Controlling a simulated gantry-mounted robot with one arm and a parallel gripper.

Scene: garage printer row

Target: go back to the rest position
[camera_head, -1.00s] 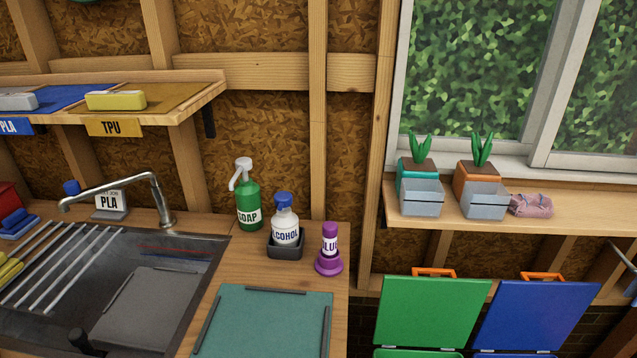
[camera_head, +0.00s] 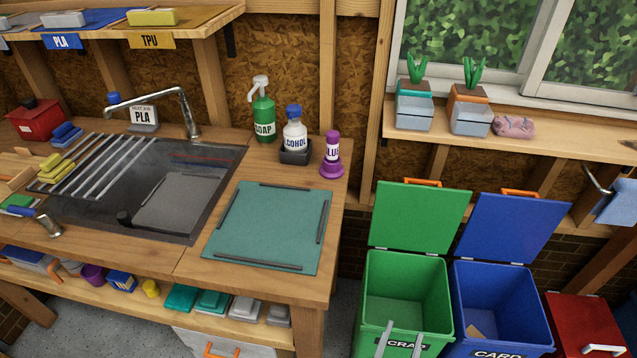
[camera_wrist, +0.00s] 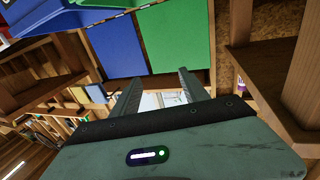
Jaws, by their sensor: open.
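My gripper (camera_wrist: 158,76) is open in the wrist view, its two grey fingers apart with nothing held between them. In the head view, two grey finger tips (camera_head: 404,328), which look like my gripper's, show at the bottom edge in front of the green bin (camera_head: 405,285). The rest of my arm is outside the head view. The wrist view is turned over, with a green panel (camera_wrist: 175,38) and a blue panel (camera_wrist: 118,48) beyond the fingers. No rest position marker shows.
A blue bin (camera_head: 500,300) stands beside the green one, both lids raised. A red box (camera_head: 585,325) is at the right. The workbench left holds a teal mat (camera_head: 268,225), a sink, a soap bottle (camera_head: 263,115), an alcohol bottle (camera_head: 294,130) and a purple glue stick (camera_head: 332,150).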

